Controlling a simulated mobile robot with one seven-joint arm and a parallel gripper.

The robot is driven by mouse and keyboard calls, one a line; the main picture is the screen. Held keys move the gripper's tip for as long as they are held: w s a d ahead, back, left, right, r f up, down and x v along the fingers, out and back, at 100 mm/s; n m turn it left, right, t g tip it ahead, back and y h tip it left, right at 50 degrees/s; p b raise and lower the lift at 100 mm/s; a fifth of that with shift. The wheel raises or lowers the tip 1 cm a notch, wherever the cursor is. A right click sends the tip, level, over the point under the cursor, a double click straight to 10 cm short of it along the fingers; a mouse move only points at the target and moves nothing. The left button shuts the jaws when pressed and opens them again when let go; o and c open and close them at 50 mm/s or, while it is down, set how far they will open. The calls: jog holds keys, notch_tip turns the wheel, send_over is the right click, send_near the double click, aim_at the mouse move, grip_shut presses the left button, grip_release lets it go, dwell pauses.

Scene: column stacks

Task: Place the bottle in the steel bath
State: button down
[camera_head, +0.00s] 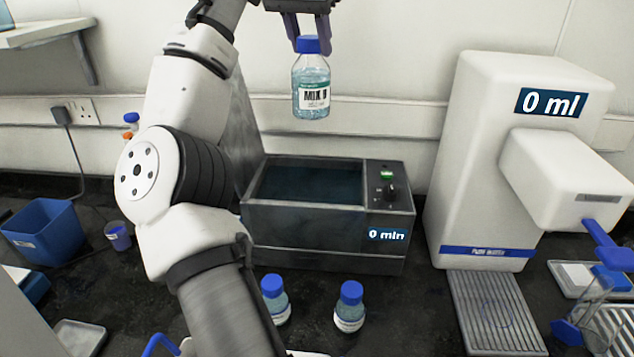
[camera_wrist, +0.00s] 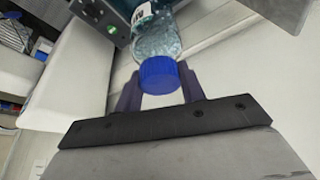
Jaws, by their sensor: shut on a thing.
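A clear bottle (camera_head: 311,88) with a blue cap, pale blue contents and a label reading "MIX" hangs upright in the head view. My gripper (camera_head: 309,44) is shut on its cap, high above the bench. In the wrist view the bottle (camera_wrist: 158,40) extends away from my gripper (camera_wrist: 160,88), with the blue cap between the fingers. The steel bath (camera_head: 300,225) is a dark metal box with an open top and liquid inside. Its display reads "0 min". The bottle is above and behind the bath's opening in the picture, apart from it.
Two blue-capped bottles (camera_head: 349,306) (camera_head: 275,299) stand in front of the bath. A white dispenser (camera_head: 480,150) reading "0 ml" stands to its right, with a drip grate (camera_head: 495,310) below. A blue bin (camera_head: 43,232) is at the left. My arm hides part of the bench.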

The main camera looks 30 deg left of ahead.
aim_at(301, 113)
notch_tip(301, 113, down, 19)
jog(key=p, duration=0.1)
jog(key=shift+f+p, duration=0.2)
jog(key=shift+p, duration=0.1)
jog(key=shift+s+f, duration=0.1)
jog(key=shift+f, duration=0.55)
jog(key=c, duration=0.9)
grip_release()
jog(key=shift+o, duration=0.2)
jog(key=v, duration=0.4)
jog(key=b+v, duration=0.1)
jog(key=v, duration=0.3)
jog(key=b+v, duration=0.1)
jog(key=v, duration=0.4)
jog(key=shift+w+r, duration=0.15)
jog(key=shift+w, duration=0.1)
